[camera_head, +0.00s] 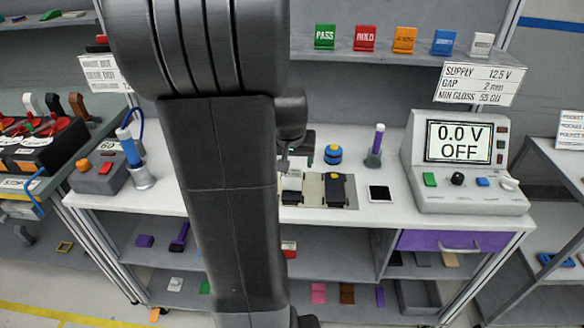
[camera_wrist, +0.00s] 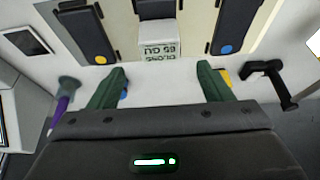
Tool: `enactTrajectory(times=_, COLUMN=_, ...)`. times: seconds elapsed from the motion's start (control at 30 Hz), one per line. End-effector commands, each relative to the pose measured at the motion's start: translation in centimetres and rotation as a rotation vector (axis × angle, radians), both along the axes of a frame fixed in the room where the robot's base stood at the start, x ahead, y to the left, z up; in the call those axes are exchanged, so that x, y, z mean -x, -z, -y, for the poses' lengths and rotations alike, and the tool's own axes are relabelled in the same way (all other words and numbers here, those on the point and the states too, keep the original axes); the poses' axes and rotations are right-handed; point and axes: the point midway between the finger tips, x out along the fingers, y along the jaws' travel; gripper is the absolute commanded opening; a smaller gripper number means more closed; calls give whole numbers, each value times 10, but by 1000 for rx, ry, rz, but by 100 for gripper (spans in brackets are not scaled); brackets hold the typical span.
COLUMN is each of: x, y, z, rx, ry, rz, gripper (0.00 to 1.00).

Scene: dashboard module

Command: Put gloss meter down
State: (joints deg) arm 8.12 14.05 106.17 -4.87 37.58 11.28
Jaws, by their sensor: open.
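The gloss meter (camera_wrist: 160,48) is a small pale box whose label reads "GLOSS" and what looks like "85 GU". It sits upright between two dark pieces at the beige panel in the wrist view. In the head view it is the white block (camera_head: 292,181) on the bench, partly behind my arm. My gripper (camera_wrist: 163,68) is open, with its two green fingers apart and nothing between them. The meter lies beyond the fingertips, apart from them as seen. In the head view my arm hides most of my gripper.
The beige panel (camera_head: 313,204) carries dark pieces with blue and yellow dots. A screen device (camera_head: 380,193), blue knob (camera_head: 333,154) and purple-handled tool (camera_head: 376,143) stand to the right. The voltage console (camera_head: 460,165) fills the bench's right end. A black handle (camera_wrist: 270,80) lies right in the wrist view.

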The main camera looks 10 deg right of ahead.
Motion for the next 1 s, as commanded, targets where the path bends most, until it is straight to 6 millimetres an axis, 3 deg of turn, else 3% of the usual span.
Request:
enactTrajectory(times=0.1, x=5, y=-15, z=-2, rx=1, ry=0, rz=2, gripper=72)
enactTrajectory(times=0.3, x=10, y=-25, z=-3, rx=0, ry=0, rz=-1, gripper=72)
enactTrajectory(times=1.0, x=10, y=-25, z=-3, rx=0, ry=0, rz=-1, gripper=72)
